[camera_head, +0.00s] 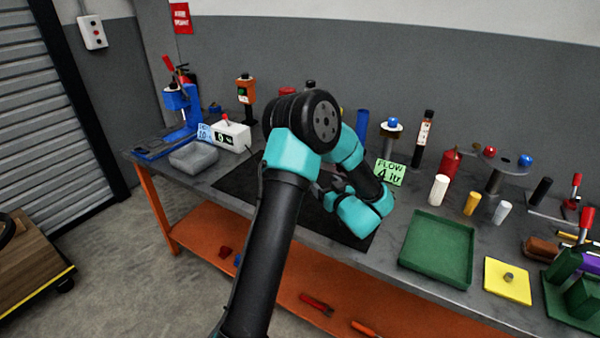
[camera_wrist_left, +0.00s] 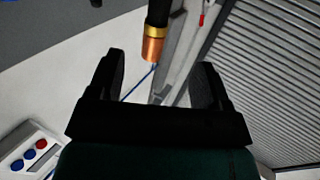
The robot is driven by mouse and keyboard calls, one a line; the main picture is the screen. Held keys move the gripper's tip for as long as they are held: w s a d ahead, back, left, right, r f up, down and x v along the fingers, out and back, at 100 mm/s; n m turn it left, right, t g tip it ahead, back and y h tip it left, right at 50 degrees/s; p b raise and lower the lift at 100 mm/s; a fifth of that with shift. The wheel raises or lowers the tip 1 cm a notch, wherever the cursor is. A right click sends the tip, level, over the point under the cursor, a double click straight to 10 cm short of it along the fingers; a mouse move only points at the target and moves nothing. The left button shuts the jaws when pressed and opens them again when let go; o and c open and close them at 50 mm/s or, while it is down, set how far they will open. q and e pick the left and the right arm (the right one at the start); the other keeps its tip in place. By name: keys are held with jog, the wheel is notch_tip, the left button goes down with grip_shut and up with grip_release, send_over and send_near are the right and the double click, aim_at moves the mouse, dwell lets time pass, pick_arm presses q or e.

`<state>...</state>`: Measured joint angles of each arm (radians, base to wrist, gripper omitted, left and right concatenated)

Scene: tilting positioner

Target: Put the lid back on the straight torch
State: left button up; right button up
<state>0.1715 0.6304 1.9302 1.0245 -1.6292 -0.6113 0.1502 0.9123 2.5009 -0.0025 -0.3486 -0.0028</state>
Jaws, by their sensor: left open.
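In the left wrist view, a black cylinder with a brass ring and a copper end (camera_wrist_left: 153,46), which looks like a torch, shows beyond and between the fingers. Its upper part is cut off by the picture edge. My left gripper (camera_wrist_left: 158,88) is open, with a clear gap between its two fingers and nothing held. In the head view, my left gripper (camera_head: 328,188) is over the dark mat (camera_head: 345,228), partly hidden by my arm. I cannot pick out the torch there for sure, nor tell which thing is its lid. My right gripper does not show.
On the bench stand a green tray (camera_head: 438,226), a yellow plate (camera_head: 507,281), a labelled black cylinder (camera_head: 423,138), a white cylinder (camera_head: 439,189) and a red one (camera_head: 449,164). A blue press (camera_head: 180,105) and grey bin (camera_head: 194,157) are at left. My arm hides the bench middle.

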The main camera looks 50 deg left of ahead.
pick_arm(q)
jog(key=shift+a, duration=0.1)
jog(key=x, duration=1.2)
jog(key=shift+a, duration=0.1)
jog(key=x, duration=0.5)
jog(key=shift+r, duration=0.1)
jog(key=shift+c, duration=0.5)
grip_shut()
dwell(0.4)
